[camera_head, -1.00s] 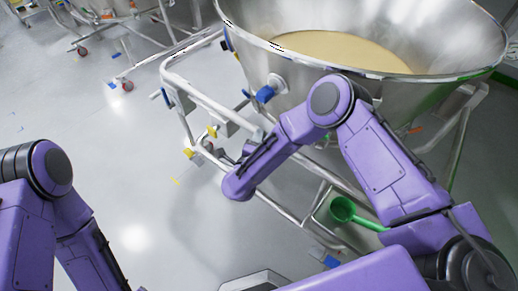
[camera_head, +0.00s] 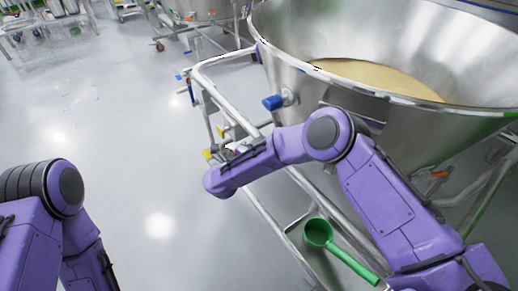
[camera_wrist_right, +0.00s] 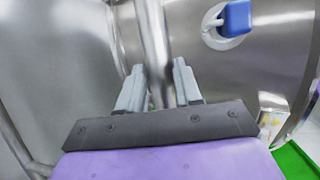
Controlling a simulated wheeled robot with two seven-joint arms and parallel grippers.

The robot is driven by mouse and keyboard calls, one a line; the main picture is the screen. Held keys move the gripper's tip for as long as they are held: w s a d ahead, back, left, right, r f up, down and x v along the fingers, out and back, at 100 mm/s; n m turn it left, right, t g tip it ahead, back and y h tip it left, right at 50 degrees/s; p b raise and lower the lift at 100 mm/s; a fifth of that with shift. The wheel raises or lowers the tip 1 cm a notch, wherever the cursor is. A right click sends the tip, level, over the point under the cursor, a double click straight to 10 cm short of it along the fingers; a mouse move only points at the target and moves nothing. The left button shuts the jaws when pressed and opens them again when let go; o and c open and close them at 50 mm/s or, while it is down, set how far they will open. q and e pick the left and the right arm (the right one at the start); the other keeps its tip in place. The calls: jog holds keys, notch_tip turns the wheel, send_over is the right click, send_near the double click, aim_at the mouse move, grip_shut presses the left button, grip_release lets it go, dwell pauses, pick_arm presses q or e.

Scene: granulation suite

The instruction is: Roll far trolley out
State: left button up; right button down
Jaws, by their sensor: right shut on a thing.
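A large steel hopper trolley (camera_head: 285,70) fills the right of the head view. Its conical bowl holds pale tan powder (camera_head: 380,78), and a tubular frame (camera_head: 222,57) runs round its left side. My right gripper (camera_wrist_right: 157,85) is shut around a steel tube (camera_wrist_right: 154,40) of the frame, with one finger on each side. In the head view my right forearm reaches across the trolley's front and largely hides the grip. My left arm shows at the lower left, but its gripper is out of view.
A blue-handled fitting (camera_head: 272,102) sticks out of the bowl. A green scoop (camera_head: 318,233) lies low on the frame. Another steel trolley (camera_head: 205,10) stands behind at the top. Wide grey floor (camera_head: 110,120) at the left is clear.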

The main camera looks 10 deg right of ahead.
jog(key=shift+s+d+f, duration=0.15)
jog(key=shift+d+f, duration=0.25)
jog(key=c, duration=1.1)
grip_release()
jog(key=o, duration=0.3)
jog(key=shift+d+f, duration=0.1)
jog(key=shift+d, duration=0.05)
jog(key=v, duration=1)
jog(key=shift+a, duration=0.3)
jog(key=x, duration=0.4)
jog(key=p+x, duration=0.1)
jog(key=x, duration=0.3)
jog(key=r+p+x, duration=0.1)
jog(key=x, duration=0.4)
jog(key=shift+s+d, duration=0.2)
jog(key=shift+d, duration=0.1)
